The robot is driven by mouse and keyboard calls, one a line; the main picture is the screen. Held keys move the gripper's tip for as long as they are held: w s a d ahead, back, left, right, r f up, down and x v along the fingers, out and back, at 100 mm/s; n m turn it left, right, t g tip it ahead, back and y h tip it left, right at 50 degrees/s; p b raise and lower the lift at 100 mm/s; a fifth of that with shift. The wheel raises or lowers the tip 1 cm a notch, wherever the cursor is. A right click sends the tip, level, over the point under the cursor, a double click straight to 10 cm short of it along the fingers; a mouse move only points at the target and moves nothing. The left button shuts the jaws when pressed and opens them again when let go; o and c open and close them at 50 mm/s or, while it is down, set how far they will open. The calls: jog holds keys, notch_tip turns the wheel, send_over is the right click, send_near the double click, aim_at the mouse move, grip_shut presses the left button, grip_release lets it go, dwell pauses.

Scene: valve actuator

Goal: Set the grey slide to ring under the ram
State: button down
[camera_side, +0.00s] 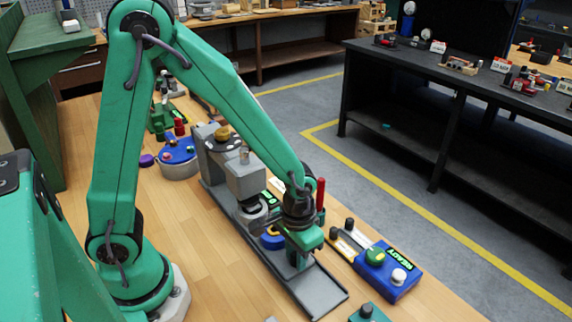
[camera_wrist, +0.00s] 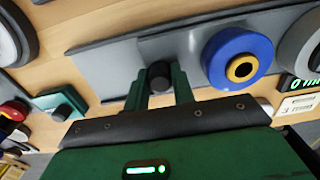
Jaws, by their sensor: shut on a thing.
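The grey slide (camera_side: 318,288) lies in a long grey track at the foot of the press. It also shows in the wrist view (camera_wrist: 105,62). A blue ring (camera_side: 272,240) with a yellow centre sits on it, also clear in the wrist view (camera_wrist: 238,58). The ram (camera_side: 245,182) hangs from the press head, over a round grey part; the ring is in front of it, nearer my gripper. My gripper (camera_wrist: 158,84) is shut on the slide's dark knob (camera_wrist: 159,72), beside the ring. In the side view my gripper (camera_side: 299,258) hides the knob.
A blue box (camera_side: 390,272) with green and white buttons stands right of the track. A red upright handle (camera_side: 320,195) stands beside my wrist. A blue-topped round container (camera_side: 179,160) stands left of the press. Bare wood (camera_side: 215,260) lies left of the track.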

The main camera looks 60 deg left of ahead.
jog(key=shift+w+a, duration=0.1)
jog(key=shift+a, duration=0.75)
jog(key=c, duration=1.2)
grip_release()
jog(key=shift+o, duration=0.2)
jog(key=shift+r, duration=0.1)
notch_tip(320, 180, up, 8)
